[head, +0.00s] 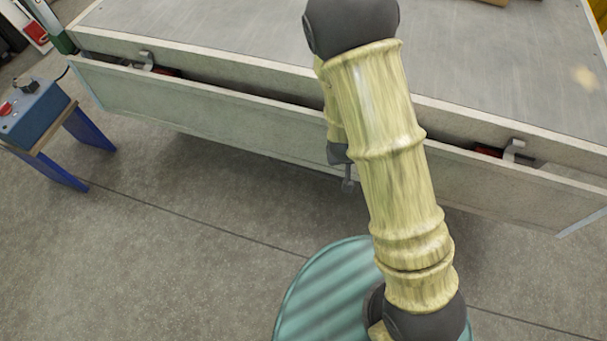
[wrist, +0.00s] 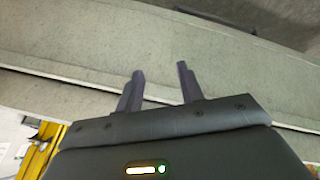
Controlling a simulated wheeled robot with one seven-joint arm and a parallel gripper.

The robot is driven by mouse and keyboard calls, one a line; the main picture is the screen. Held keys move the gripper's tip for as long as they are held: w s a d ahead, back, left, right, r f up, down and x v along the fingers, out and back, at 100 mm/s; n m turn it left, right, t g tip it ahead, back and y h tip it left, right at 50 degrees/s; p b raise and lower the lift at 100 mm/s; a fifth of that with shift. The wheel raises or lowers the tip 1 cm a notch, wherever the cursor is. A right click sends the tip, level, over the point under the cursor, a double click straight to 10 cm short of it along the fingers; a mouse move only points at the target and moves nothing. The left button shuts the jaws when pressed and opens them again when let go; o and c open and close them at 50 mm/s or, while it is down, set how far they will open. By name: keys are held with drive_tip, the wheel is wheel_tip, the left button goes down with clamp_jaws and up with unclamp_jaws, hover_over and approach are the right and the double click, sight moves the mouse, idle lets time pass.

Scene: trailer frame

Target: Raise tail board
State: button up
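The tail board (head: 230,125) is a long pale grey panel hanging down along the near edge of the trailer bed (head: 230,35), with a dark gap between them. In the wrist view the pale board (wrist: 90,40) spans the picture behind the fingertips. My gripper (wrist: 160,70) has its two dark fingers apart with nothing seen between them. In the head view my gripper (head: 348,185) is partly hidden behind my arm, in front of the board's middle. I cannot tell whether the fingers touch the board.
Latches show in the gap at left (head: 148,60) and right (head: 514,150). A blue control box (head: 35,115) with a red button stands on a blue-legged stand (head: 90,128) at the left. The concrete floor (head: 170,250) before the board is clear at left.

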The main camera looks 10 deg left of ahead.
drive_tip(key=w+a+f+n+t+h+b, duration=0.1)
drive_tip(key=a+f+n+t+b, duration=0.15)
drive_tip(key=f+b, duration=0.85)
drive_tip(key=w+a+f+n+t+h+b, duration=0.1)
drive_tip(key=f+n+t+b, duration=0.4)
drive_tip(key=f, duration=1.1)
drive_tip(key=s+a+f+n+t+y+b, duration=0.1)
drive_tip(key=a+f+n+t+y+b, duration=0.2)
drive_tip(key=b, duration=0.4)
drive_tip(key=s+a+f+n+t+y+b, duration=0.2)
drive_tip(key=a+f+n+t+y+b, duration=0.1)
drive_tip(key=a+f+n+y+b, duration=0.2)
wheel_tip(320, 180, down, 3)
drive_tip(key=n+b, duration=0.2)
drive_tip(key=shift+n+y+b, duration=0.3)
drive_tip(key=shift+n, duration=0.05)
drive_tip(key=shift+f, duration=0.1)
drive_tip(key=shift+a, duration=0.1)
